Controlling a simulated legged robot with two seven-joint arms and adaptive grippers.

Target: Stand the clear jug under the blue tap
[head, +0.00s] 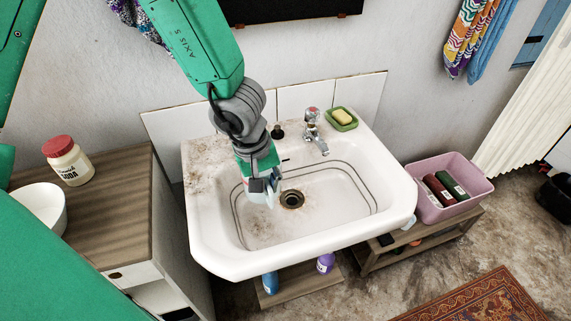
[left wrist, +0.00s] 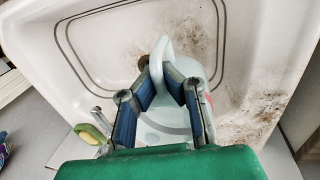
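The clear jug (left wrist: 180,125) shows in the left wrist view as a pale, see-through body with a looped handle (left wrist: 162,48). My left gripper (left wrist: 163,72) has its two blue-padded fingers closed on either side of the handle. In the head view my left gripper (head: 264,184) is over the left part of the basin, and only a pale bit of the jug (head: 272,192) shows. A chrome tap (head: 314,128) with a reddish top stands on the basin's back ledge. I see no blue-marked tap; my arm covers part of the ledge. My right gripper is not in view.
The white basin (head: 350,235) has a dark drain (head: 291,199). A green soap dish (head: 342,120) sits right of the tap, and a small dark knob (head: 277,132) left of it. A wooden cabinet (head: 110,205) stands left, a pink tub (head: 470,165) right.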

